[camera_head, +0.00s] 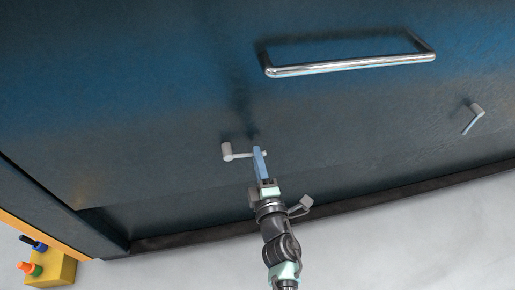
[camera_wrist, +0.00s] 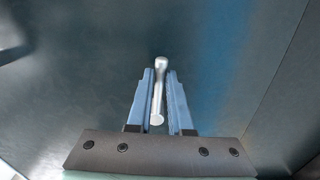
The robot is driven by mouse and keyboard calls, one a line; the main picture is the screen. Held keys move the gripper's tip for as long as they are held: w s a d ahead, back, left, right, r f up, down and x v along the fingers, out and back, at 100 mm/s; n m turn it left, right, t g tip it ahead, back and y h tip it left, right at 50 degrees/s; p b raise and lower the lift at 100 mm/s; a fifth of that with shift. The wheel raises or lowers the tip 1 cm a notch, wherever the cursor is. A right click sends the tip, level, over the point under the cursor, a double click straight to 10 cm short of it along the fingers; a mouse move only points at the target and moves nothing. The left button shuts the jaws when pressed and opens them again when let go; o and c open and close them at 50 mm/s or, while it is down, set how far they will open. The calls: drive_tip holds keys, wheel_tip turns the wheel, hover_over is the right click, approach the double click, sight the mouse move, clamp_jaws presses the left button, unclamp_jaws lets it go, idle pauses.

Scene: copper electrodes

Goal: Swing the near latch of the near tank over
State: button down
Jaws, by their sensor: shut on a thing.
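The near tank (camera_head: 130,90) shows as a broad dark blue surface. The near latch (camera_head: 228,151) is a small pale grey knob with a thin arm reaching right, low on that surface in the head view. My gripper (camera_head: 259,152) is at the free end of this arm, with its blue fingers on it. In the wrist view the latch (camera_wrist: 160,70) runs lengthwise between the two fingers of my gripper (camera_wrist: 161,85), which are shut on it. The fingers hide part of the latch's end in the head view.
A second latch (camera_head: 475,110) sits at the right, its arm pointing down-left. A shiny bar handle (camera_head: 350,65) crosses the upper part of the tank. A yellow box with coloured buttons (camera_head: 55,268) stands at the lower left. Pale floor (camera_head: 420,235) lies open below.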

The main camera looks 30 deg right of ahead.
drive_tip(key=c, duration=1.2)
unclamp_jaws()
drive_tip(key=shift+r+n, duration=0.3)
drive_tip(key=shift+n, duration=0.2)
drive_tip(key=o, duration=0.4)
drive_tip(key=shift+f, duration=0.1)
drive_tip(key=shift+b+v, duration=0.95)
drive_tip(key=shift+v, duration=2.05)
drive_tip(key=shift+s, duration=0.1)
drive_tip(key=b+v, duration=0.2)
drive_tip(key=v, duration=1)
drive_tip(key=shift+s+a, duration=0.15)
drive_tip(key=shift+s, duration=0.2)
